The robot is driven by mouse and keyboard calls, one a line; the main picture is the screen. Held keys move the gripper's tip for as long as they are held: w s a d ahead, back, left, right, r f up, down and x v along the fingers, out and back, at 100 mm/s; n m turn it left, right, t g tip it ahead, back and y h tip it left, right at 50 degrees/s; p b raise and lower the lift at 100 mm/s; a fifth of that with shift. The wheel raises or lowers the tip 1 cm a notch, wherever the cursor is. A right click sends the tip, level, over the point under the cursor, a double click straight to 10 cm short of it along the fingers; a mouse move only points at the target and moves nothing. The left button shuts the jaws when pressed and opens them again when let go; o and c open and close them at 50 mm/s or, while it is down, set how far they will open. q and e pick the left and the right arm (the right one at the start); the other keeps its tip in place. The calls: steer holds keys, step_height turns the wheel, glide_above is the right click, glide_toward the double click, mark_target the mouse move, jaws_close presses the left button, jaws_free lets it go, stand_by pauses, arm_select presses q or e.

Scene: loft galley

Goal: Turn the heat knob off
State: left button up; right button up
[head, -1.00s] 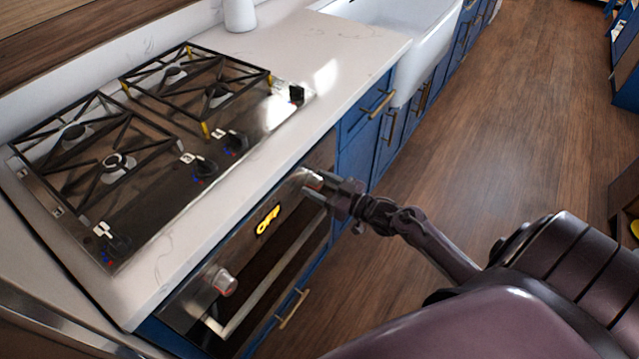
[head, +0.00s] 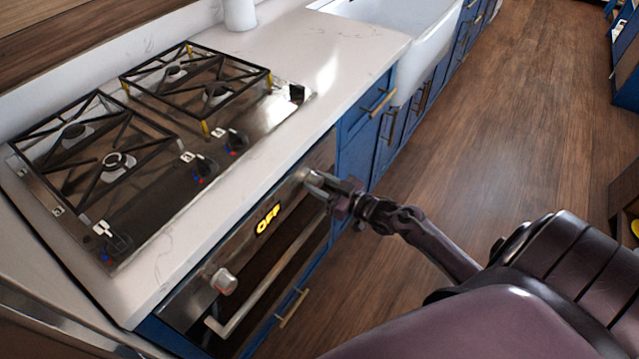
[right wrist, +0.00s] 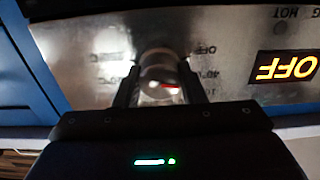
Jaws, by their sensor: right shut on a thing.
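The oven front below the counter carries two round knobs and a lit yellow display (head: 268,219) that reads OFF. The knob at the panel's right end is largely hidden by my right gripper (head: 312,184) in the head view. In the right wrist view this knob (right wrist: 161,84) is a round metal knob with a red mark, between the two fingers of my right gripper (right wrist: 158,88), which is shut on it. Printed temperature marks surround it, and the display (right wrist: 286,67) appears upside down. The other knob (head: 223,281) stands free at the panel's left end. My left gripper is not in view.
An oven handle bar (head: 262,290) runs below the panel. A gas cooktop (head: 150,215) with its own knobs lies on the white counter (head: 290,145) above. Blue drawers (head: 362,118) and a white sink (head: 420,62) stand beyond. The wood floor (head: 500,120) at right is clear.

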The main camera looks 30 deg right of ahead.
steer(key=shift+n+b, duration=0.45)
steer(key=shift+n, duration=2.05)
steer(key=o, duration=1)
steer(key=shift+s, duration=0.15)
steer(key=v, duration=0.7)
steer(key=shift+s+d, duration=0.15)
steer(key=shift+s, duration=0.1)
